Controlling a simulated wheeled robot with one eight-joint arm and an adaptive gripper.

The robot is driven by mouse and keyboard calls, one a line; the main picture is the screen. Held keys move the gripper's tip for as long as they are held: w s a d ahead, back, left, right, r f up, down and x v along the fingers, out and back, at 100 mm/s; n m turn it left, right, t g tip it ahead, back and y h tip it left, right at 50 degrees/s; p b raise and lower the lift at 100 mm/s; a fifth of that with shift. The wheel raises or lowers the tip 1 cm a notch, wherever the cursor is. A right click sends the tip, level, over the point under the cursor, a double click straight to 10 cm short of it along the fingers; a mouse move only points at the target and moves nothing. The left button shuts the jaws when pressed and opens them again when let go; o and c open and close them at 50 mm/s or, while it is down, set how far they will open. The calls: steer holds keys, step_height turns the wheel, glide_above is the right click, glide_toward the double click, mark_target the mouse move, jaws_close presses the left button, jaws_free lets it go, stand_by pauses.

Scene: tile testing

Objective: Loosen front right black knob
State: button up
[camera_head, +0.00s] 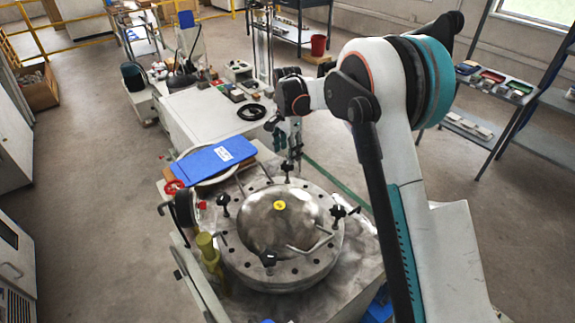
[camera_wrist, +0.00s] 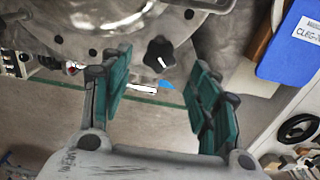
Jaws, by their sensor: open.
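A round metal vessel lid (camera_head: 262,237) with a domed centre and a yellow mark carries several black knobs around its flange. In the head view, one knob (camera_head: 338,212) is at the right, one (camera_head: 268,259) at the near edge, one (camera_head: 222,200) at the left and one (camera_head: 287,167) at the far side. My gripper (camera_head: 291,150) is at the far-side knob. In the wrist view, my gripper (camera_wrist: 160,70) is open, its green-padded fingers apart, with a black star-shaped knob (camera_wrist: 158,52) showing between and beyond the tips. I cannot tell any contact.
A blue clipboard-like board (camera_head: 215,160) lies left of my gripper and shows at upper right in the wrist view (camera_wrist: 291,48). A yellow-green post (camera_head: 208,250) stands at the lid's left. Metal rods cross the flange. A white bench (camera_head: 205,115) lies behind.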

mark_target(288, 173)
steer(key=shift+f+b, duration=0.6)
steer(key=shift+f, duration=2.15)
steer(key=shift+c, duration=0.6)
steer(key=c, duration=1)
